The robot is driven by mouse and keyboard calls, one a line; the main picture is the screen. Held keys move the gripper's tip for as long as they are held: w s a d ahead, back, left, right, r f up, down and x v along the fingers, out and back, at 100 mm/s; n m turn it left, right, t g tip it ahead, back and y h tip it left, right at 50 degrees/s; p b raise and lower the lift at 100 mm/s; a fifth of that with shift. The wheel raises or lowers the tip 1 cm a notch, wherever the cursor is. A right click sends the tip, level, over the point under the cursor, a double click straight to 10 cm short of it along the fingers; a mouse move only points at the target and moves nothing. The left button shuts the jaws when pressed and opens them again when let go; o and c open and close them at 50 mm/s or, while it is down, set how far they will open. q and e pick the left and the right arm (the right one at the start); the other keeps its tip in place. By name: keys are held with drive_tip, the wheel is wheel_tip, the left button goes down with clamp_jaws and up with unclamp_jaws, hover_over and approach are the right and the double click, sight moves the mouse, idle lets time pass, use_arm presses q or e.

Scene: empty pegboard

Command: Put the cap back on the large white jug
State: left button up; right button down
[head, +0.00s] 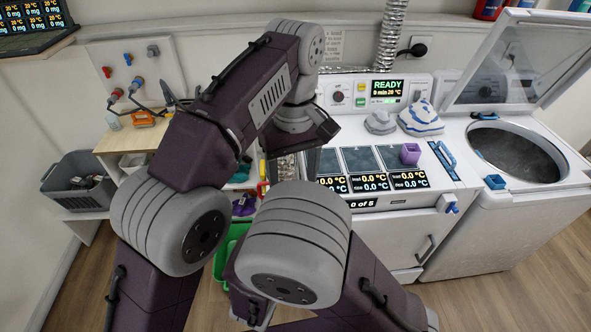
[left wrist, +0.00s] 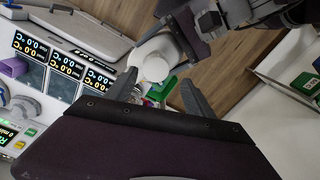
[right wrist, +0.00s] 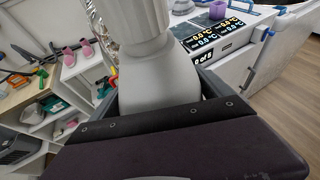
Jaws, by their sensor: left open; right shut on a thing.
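The large white jug (right wrist: 158,88) appears as a pale body between the fingers of my right gripper (right wrist: 158,85) in the right wrist view; the gripper is shut on it. A pale rounded shape (left wrist: 155,66) that looks like the same jug shows beyond my left gripper's fingers in the left wrist view. My left gripper (left wrist: 159,80) is open, with nothing clearly held between its fingers. In the head view my arms hide the jug and most of both grippers. I cannot make out the cap in any view.
A white worktop with displays (head: 370,183) stands ahead, with a purple cup (head: 410,153) and a blue-white lump (head: 421,118) on it. An open-lidded tub (head: 517,152) is at right. A wooden bench (head: 130,137) and grey crate (head: 78,183) are at left.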

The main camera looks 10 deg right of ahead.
use_arm(q)
drive_tip(key=n, duration=0.5)
drive_tip(key=shift+w+d+r, duration=0.1)
drive_tip(key=shift+r, duration=0.25)
drive_tip(key=shift+w+d, duration=0.15)
wheel_tip(320, 180, down, 8)
drive_tip(key=shift+f, duration=0.1)
clamp_jaws()
